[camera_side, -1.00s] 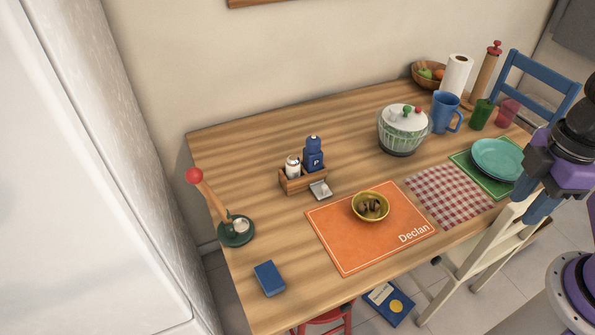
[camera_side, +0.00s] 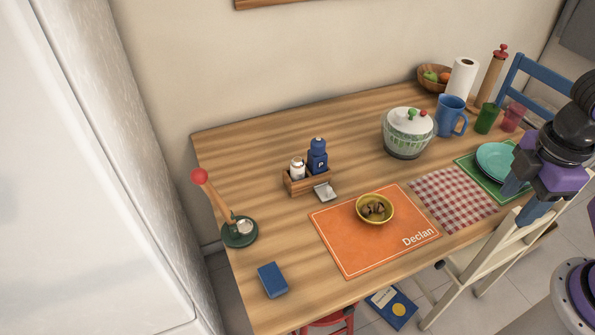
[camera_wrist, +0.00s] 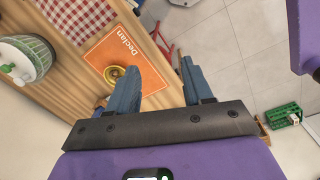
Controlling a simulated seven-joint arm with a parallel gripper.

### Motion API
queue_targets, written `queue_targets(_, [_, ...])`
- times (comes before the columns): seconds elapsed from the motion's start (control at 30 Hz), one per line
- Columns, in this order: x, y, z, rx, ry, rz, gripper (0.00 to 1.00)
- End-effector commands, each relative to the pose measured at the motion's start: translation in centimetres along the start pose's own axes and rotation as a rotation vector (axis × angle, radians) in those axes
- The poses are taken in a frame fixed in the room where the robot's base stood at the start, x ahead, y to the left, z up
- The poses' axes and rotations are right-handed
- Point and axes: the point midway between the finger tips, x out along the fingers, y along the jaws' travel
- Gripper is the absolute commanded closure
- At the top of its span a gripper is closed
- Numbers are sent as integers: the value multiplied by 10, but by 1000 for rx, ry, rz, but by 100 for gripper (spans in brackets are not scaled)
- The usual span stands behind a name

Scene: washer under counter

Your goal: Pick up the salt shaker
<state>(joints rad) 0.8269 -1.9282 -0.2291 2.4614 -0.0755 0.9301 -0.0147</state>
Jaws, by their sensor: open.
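The salt shaker (camera_side: 298,168) is a small white bottle with a silver-grey top. It stands upright in the left part of a small wooden caddy (camera_side: 296,188) towards the back left of the table. A taller dark blue pepper bottle (camera_side: 317,158) marked "P" stands beside it in the caddy. My gripper (camera_side: 521,207) is at the right side of the table, far from the shaker. In the wrist view, my gripper (camera_wrist: 160,75) shows two blue fingers apart with nothing between them. The shaker cannot be made out in the wrist view.
An orange "Declan" placemat (camera_side: 352,251) holds a yellow bowl (camera_side: 375,209). A small grey packet (camera_side: 325,192) lies before the caddy. A chair (camera_side: 487,249) stands in front.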

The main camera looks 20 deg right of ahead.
Motion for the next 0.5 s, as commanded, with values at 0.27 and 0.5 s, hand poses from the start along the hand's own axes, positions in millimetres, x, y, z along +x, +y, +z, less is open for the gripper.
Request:
queue_targets(0.27, [23,59,-73,-282,-220,231,50])
queue_targets(0.5, [48,102,-147,-551,-413,426,50])
